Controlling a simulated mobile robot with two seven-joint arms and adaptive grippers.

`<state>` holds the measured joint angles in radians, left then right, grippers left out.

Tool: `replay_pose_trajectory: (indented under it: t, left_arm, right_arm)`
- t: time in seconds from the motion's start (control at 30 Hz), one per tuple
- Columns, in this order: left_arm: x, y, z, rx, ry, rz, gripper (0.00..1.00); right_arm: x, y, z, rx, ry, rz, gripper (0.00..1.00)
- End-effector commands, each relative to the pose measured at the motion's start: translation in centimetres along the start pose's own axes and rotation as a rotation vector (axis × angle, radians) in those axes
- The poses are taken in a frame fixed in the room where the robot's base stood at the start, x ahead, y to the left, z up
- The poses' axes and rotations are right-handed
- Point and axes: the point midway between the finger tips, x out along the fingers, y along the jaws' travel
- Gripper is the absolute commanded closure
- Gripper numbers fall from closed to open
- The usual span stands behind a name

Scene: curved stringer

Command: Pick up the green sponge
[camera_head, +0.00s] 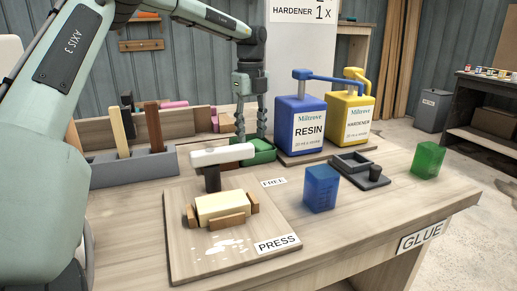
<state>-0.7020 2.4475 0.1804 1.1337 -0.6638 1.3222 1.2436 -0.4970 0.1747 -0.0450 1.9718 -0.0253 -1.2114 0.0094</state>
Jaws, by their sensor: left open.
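The green sponge (261,154) lies on the workbench, left of the blue resin bottle. My left gripper (251,134) points down right over the sponge. Its two fingers are apart, with the tips at or just above the sponge; I cannot tell whether they touch it. My right gripper is not in view.
The blue resin bottle (301,126) and yellow hardener bottle (348,117) stand close on the right. A blue cup (320,188), a dark scale (358,167) and a green cup (428,159) stand further right. A press board (190,257) and grey rack (131,169) are at left.

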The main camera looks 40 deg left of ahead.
Motion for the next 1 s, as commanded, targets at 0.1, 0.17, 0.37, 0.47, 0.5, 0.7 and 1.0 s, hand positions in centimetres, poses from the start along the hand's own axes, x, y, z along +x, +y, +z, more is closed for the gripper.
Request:
replay_pose_trajectory:
  t: [0.1,0.17,0.37,0.47,0.5,0.7,1.0]
  left_arm:
    - [1.9,0.0,0.0,0.000,0.002,0.001,0.57]
    - [2.5,0.0,0.1,0.000,0.001,0.001,0.57]
    - [3.1,-0.1,0.1,-0.001,-0.001,-0.003,0.57]
    - [3.1,-0.1,0.1,-0.001,-0.001,-0.003,0.57]
    - [3.1,-0.1,0.1,-0.001,-0.001,-0.003,0.61]
    - [3.1,-0.1,0.1,-0.001,-0.001,-0.003,0.85]
    - [2.8,-0.1,0.1,-0.001,-0.001,-0.003,0.86]
  right_arm:
    - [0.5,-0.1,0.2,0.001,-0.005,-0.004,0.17]
    - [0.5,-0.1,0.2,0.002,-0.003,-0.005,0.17]
    - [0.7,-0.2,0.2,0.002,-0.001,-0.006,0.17]
    - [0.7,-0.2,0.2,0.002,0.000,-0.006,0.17]
    - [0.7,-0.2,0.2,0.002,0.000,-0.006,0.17]
    - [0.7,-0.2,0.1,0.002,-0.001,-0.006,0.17]
    - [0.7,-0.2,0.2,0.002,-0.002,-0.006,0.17]
